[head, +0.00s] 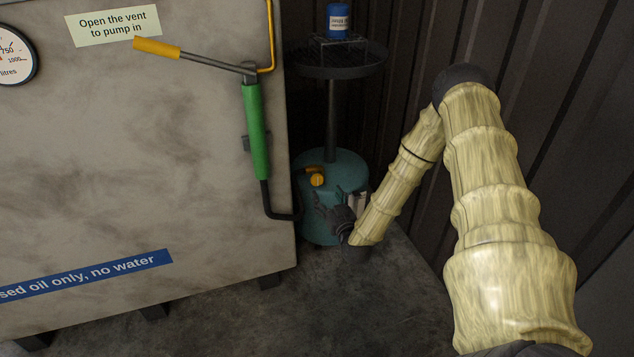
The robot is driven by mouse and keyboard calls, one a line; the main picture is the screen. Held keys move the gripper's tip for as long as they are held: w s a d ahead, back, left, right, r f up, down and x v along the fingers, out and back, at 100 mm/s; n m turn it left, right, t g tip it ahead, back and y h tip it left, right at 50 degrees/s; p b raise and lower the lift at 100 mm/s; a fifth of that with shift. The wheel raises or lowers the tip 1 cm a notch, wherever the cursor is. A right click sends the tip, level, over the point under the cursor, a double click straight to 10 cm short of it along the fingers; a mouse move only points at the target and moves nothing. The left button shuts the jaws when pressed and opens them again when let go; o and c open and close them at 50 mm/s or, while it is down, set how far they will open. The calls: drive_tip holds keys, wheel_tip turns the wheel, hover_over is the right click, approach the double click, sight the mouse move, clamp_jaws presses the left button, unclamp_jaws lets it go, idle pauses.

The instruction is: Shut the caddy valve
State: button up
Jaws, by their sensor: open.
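The caddy (346,173) is a teal round tank on the floor. It has a dark post and a round dark tray (303,70) on top. A small yellow valve handle (316,180) shows on the front upper side of the tank. My gripper (322,208) is dark and open, in front of the tank and just below and right of the yellow handle. I cannot tell whether it touches the tank or the handle.
A big grey oil tank (130,170) stands close on the left. A green hand pump (256,130) with a yellow-gripped lever (158,48) is on its side. A blue can (338,20) stands above the tray. Dark ribbed walls close in behind and right. Floor (330,310) is clear in front.

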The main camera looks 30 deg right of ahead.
sight(318, 180)
drive_tip(key=b+x, duration=0.2)
drive_tip(key=x, duration=0.8)
drive_tip(key=shift+w+a, duration=0.1)
drive_tip(key=shift+w, duration=0.05)
drive_tip(key=shift+c, duration=0.4)
drive_tip(key=c, duration=0.9)
